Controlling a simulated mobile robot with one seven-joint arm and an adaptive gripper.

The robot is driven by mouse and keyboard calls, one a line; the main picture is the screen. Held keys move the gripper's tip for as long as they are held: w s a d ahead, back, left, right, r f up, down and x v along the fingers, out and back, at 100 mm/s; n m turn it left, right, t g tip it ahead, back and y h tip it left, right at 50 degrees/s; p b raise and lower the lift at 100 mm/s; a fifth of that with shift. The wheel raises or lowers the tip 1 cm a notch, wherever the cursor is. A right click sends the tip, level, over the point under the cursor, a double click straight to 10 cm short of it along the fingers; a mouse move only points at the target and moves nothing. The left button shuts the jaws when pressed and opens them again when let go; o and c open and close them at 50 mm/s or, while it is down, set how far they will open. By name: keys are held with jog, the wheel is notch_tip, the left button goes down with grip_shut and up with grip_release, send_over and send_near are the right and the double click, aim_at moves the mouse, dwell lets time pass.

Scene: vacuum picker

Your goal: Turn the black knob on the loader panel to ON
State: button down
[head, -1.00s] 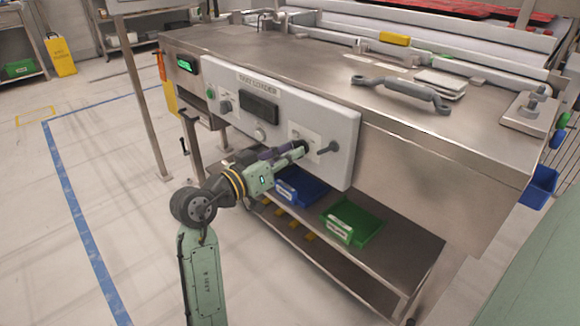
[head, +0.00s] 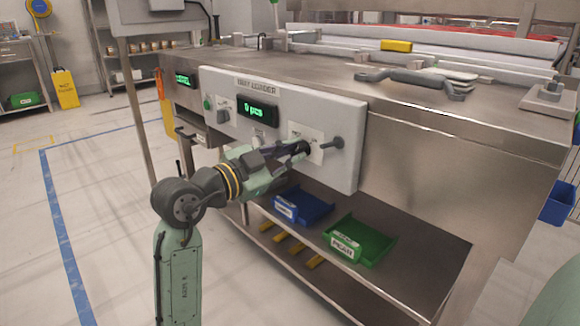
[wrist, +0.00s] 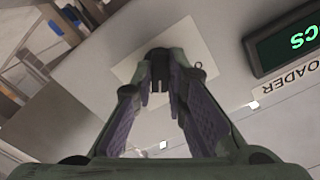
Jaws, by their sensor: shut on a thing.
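The white loader panel (head: 345,170) fronts the steel bench. Only one letter of the plate's marking shows, so the knob's setting cannot be read there. The panel display (head: 257,111) is lit green and reads "0 pcs".
A blue bin (head: 303,207) and a green bin (head: 361,241) stand on the shelf below my gripper. The floor at left is open.

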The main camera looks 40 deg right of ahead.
jog(key=shift+m+b, duration=0.75)
jog(key=shift+m, duration=0.25)
jog(key=c, duration=1.6)
grip_release()
jog(key=shift+a, duration=0.1)
jog(key=a, duration=1.1)
jog(key=shift+s+a, duration=0.4)
jog(key=shift+s, duration=0.05)
